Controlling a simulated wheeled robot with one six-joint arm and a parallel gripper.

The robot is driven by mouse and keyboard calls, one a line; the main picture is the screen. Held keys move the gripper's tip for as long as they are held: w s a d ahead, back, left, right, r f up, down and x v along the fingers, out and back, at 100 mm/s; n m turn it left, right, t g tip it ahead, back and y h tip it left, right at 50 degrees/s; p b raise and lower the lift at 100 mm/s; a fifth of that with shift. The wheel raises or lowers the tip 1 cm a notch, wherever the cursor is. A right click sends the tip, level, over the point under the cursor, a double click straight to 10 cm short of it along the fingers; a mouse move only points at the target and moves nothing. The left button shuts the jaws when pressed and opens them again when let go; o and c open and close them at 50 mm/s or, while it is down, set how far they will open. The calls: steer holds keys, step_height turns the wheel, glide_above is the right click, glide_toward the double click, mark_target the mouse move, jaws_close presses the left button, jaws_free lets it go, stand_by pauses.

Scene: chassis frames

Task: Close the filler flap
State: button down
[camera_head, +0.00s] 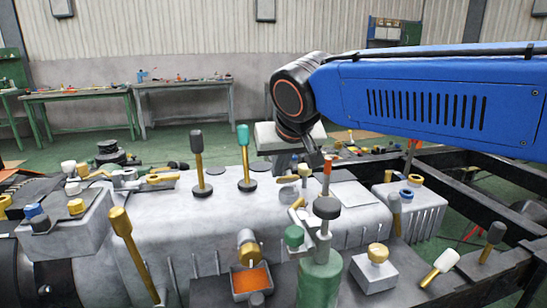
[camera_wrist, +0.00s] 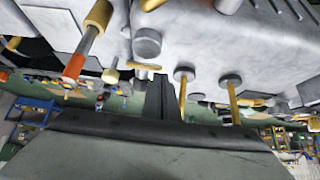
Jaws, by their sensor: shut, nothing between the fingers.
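A small square grey box (camera_head: 251,281) with a bright orange inside stands open at the front of the grey casing, in the head view. A short brass cylinder (camera_head: 248,246) sits at its back edge. I cannot tell for sure which part is the filler flap; this open box may be the filler. My gripper (camera_head: 312,160) hangs above the back of the casing, behind and to the right of the box, partly hidden by the parts below it. In the wrist view its dark fingers (camera_wrist: 158,98) are together and empty. The box is not recognisable in that view.
A green bottle-like canister (camera_head: 320,278) stands right of the box. A brass lever (camera_head: 130,250) leans on the left. Upright levers with black (camera_head: 197,140) and green (camera_head: 243,136) knobs stand behind. An orange-tipped rod (camera_head: 327,170) is close to my gripper, also in the wrist view (camera_wrist: 80,58).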

steer(key=shift+s+d+f, duration=0.1)
steer(key=shift+s+f, duration=0.05)
steer(key=shift+s, duration=0.1)
steer(key=shift+s+d+f, duration=0.2)
steer(key=shift+s+f, duration=0.55)
steer(key=shift+s, duration=0.05)
steer(key=shift+s+d+f, duration=0.15)
steer(key=shift+s+f, duration=0.25)
steer(key=shift+f, duration=0.15)
steer(key=shift+s+f, duration=0.1)
steer(key=shift+f, duration=0.2)
